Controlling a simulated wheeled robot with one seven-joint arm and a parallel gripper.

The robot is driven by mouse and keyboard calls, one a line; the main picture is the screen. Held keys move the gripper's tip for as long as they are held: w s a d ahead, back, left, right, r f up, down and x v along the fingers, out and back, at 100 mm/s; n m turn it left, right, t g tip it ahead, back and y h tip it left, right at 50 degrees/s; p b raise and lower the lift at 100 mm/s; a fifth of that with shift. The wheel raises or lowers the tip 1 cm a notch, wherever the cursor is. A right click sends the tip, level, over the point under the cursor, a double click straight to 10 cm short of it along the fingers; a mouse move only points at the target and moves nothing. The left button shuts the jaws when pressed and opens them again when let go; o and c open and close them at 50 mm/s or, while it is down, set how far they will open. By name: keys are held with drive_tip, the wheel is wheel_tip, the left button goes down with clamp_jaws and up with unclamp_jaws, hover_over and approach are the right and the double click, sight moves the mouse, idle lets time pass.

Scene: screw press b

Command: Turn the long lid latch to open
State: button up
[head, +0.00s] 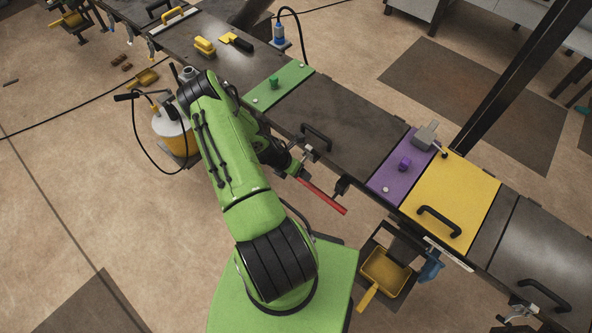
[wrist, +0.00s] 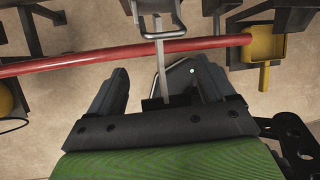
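A long red bar (head: 322,196) shows just in front of the bench's front edge, at my gripper (head: 297,169). In the wrist view the red bar (wrist: 110,57) crosses from left to right just ahead of my fingertips. A grey metal latch piece (wrist: 158,50) with a wire loop crosses the bar and reaches between my fingers. In the head view, metal latch parts (head: 310,152) sit at the bench edge beside my gripper. I cannot tell whether the bar joins this latch. My gripper (wrist: 160,78) is open, its dark fingers apart, with no visible grip on either.
The bench has a dark lid with a black handle (head: 316,137), a green panel (head: 290,82), a purple panel (head: 394,187) and a yellow panel (head: 465,190). A yellow scoop (head: 385,272) is below the front edge. A yellow-white tank (head: 172,132) stands left of my arm.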

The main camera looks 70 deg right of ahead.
drive_tip(key=shift+r, duration=0.1)
drive_tip(key=v, duration=1.5)
drive_tip(key=shift+r, duration=0.25)
